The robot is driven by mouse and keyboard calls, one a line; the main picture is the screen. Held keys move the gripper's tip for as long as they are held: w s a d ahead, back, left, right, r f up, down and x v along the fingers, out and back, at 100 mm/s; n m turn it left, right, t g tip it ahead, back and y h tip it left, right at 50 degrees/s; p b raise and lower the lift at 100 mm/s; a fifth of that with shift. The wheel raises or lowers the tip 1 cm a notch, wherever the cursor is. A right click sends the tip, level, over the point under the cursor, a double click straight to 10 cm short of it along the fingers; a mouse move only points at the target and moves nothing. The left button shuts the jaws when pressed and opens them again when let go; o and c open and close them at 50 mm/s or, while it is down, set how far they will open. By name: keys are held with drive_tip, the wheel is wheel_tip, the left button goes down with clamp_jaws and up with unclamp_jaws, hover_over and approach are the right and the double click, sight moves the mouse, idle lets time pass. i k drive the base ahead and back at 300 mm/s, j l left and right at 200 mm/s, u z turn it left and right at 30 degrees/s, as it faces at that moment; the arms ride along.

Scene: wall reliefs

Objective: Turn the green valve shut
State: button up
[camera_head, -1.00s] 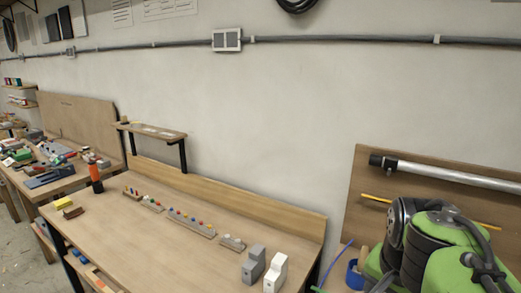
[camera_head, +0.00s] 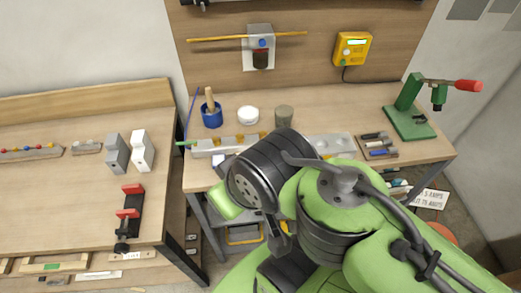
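I cannot pick out a green valve for certain in the head view. A small green piece (camera_head: 183,143) sticks out at the left end of a long grey block (camera_head: 203,148) on the right-hand bench. A grey wall fixture (camera_head: 260,32) with a blue knob sits on the board, with a yellow rod (camera_head: 207,39) running across it. My green and black arm fills the lower middle and hides part of the bench front. My gripper cannot be made out; the arm hides that area.
A green press with a red handle (camera_head: 467,86) stands at the bench's right. A yellow box (camera_head: 352,49) hangs on the board. A blue pot (camera_head: 212,117), a white jar (camera_head: 248,115) and a grey cup (camera_head: 284,117) stand at the back. A second bench (camera_head: 60,200) is at left.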

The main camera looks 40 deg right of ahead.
sight(193, 142)
drive_tip(key=j+z, duration=0.4)
drive_tip(key=j, duration=0.25)
drive_tip(key=j+z, duration=0.35)
drive_tip(key=j, duration=0.35)
